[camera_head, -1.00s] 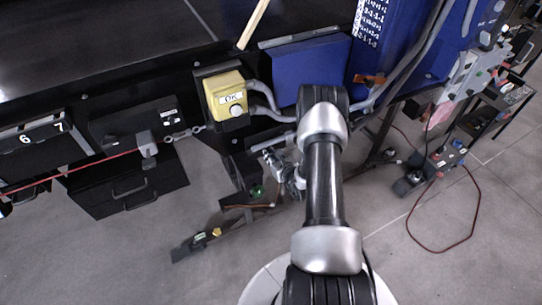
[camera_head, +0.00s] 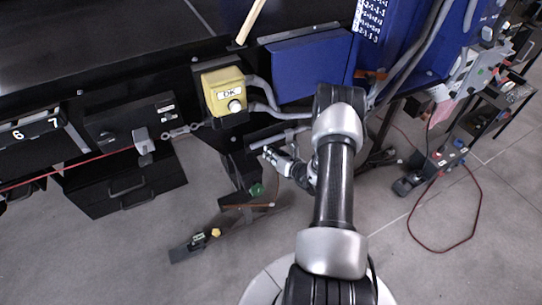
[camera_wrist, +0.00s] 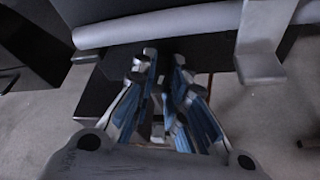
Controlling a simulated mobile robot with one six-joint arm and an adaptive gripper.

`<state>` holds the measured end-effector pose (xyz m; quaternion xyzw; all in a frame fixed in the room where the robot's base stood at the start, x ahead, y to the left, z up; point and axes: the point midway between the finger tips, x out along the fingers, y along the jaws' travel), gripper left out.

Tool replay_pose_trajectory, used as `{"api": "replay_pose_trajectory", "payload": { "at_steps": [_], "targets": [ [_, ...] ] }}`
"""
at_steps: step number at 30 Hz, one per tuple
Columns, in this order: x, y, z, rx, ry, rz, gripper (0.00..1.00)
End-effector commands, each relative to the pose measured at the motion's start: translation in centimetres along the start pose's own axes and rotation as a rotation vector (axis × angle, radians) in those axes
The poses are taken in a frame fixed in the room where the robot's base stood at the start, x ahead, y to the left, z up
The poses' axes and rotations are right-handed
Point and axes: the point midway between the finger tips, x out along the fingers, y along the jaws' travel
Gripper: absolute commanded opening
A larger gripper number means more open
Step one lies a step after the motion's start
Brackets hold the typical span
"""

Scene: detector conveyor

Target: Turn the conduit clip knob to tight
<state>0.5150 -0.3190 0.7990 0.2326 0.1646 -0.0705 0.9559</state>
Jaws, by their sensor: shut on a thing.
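My gripper (camera_wrist: 163,62) shows in the wrist view with its blue and silver fingers close together at the dark edge below a grey conduit pipe (camera_wrist: 160,25). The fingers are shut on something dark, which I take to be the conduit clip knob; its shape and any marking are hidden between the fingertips. In the head view my gripper (camera_head: 268,153) is just under the grey pipe (camera_head: 280,138), below the blue box. The knob cannot be made out there, and I cannot tell how far it is turned.
A grey metal bracket (camera_wrist: 260,45) hangs over the pipe right of my fingers. In the head view a yellow OK box (camera_head: 224,89) sits up and left of my gripper, and a blue box (camera_head: 308,68) is above. A green knob (camera_head: 256,190) is below.

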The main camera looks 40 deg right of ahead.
Motion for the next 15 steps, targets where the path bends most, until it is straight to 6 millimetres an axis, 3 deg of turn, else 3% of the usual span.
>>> {"api": "replay_pose_trajectory", "payload": {
  "at_steps": [15],
  "targets": [
    [0.15,-0.72,-0.24,0.451,-0.004,0.188,0.00]
  ]
}}
